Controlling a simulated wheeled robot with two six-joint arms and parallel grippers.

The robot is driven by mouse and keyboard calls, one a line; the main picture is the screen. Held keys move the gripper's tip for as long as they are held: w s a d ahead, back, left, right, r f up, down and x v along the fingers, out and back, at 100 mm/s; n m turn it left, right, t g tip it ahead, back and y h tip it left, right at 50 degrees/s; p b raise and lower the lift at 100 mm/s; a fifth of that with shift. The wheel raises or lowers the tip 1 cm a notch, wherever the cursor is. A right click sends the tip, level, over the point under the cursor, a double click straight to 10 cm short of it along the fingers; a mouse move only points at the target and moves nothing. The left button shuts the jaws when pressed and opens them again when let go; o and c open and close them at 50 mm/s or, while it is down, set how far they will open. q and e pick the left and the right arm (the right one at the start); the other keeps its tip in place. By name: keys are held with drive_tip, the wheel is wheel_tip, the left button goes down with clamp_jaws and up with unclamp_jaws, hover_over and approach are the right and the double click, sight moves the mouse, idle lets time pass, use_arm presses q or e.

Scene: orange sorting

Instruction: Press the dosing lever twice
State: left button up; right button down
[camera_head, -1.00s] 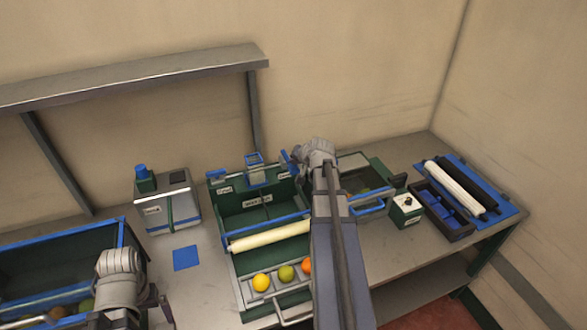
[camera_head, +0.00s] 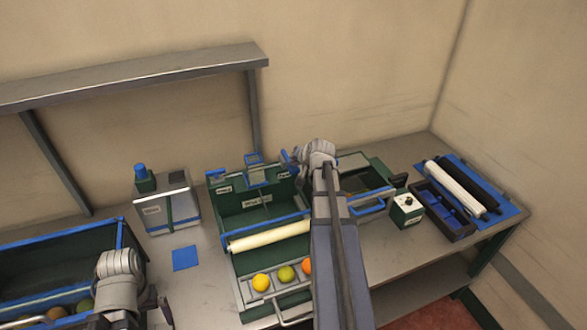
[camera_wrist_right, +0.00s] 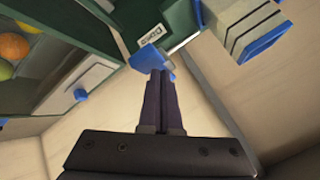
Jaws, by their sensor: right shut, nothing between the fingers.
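The sorting unit (camera_head: 225,252) is a green tray with labelled compartments and blue fittings at its back edge. No part is marked clearly as the dosing lever. My right gripper (camera_wrist_right: 161,74) is shut and empty. In the right wrist view its fingertips are at a blue tab (camera_wrist_right: 147,51) beside a small label; I cannot tell whether they touch. In the head view my right wrist covers this spot, with a little blue (camera_head: 285,156) showing left of it.
Several fruits, including a yellow one (camera_head: 261,282), lie in the unit's front tray. A green crate (camera_head: 45,262) is far left. A small dial box (camera_head: 406,212) and rollers (camera_head: 455,188) are at right.

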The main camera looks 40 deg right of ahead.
drive_tip(key=shift+f+b, duration=1.4)
drive_tip(key=shift+b, duration=0.05)
idle(1.1)
idle(0.6)
drive_tip(key=shift+r+p, duration=1.85)
wheel_tip(320, 180, up, 5)
drive_tip(key=p, duration=0.5)
